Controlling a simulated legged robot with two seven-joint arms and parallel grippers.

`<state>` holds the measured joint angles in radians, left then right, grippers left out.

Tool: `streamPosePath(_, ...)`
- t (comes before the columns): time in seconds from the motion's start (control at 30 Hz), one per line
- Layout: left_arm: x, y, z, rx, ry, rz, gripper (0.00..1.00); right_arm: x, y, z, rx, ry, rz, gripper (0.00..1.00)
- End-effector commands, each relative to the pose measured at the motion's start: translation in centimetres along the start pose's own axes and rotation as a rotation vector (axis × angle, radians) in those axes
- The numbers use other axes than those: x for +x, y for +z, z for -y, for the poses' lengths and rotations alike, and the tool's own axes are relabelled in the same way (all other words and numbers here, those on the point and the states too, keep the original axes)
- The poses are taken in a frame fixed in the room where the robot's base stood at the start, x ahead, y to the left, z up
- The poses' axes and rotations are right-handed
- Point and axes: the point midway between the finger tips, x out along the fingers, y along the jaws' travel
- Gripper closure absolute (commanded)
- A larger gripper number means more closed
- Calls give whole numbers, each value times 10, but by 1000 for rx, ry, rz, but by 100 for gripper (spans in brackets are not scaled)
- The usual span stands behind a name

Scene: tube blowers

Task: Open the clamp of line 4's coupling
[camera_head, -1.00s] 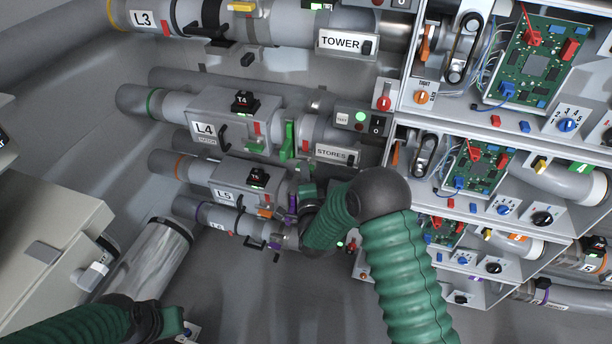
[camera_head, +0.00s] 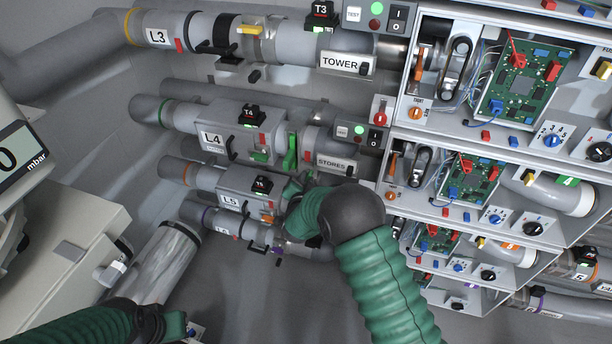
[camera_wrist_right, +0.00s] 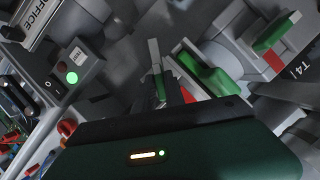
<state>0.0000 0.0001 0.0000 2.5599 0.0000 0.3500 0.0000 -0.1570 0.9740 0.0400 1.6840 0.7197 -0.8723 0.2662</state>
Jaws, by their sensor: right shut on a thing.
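Line 4 is a grey pipe with an L4 label (camera_head: 212,139) and a T4 box (camera_head: 252,115). In the right wrist view the dark fingers (camera_wrist_right: 172,88) are shut at the green clamp part; the exact contact is hidden. My left gripper (camera_head: 178,324) is low at the left, its fingers unclear.
Line 5's pipe (camera_head: 205,178) runs close below. Open electronics bays (camera_head: 468,178) crowd the right. The floor (camera_head: 270,310) in front is clear.

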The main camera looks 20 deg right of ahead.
Motion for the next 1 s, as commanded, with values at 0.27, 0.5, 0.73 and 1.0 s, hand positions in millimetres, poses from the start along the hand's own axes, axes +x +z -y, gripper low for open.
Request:
streamPosePath(0.27,-30,-7,0,0,0,0,100,-2,1,1,-237,101,10,100)
streamPosePath(0.5,-46,-11,0,0,0,0,100,-2,1,0,-404,170,9,100)
streamPosePath(0.73,-54,-13,0,0,0,0,100,-2,2,-1,-507,211,9,100)
streamPosePath(1.0,-56,-13,0,0,0,0,100,-1,3,-2,-555,230,8,100)
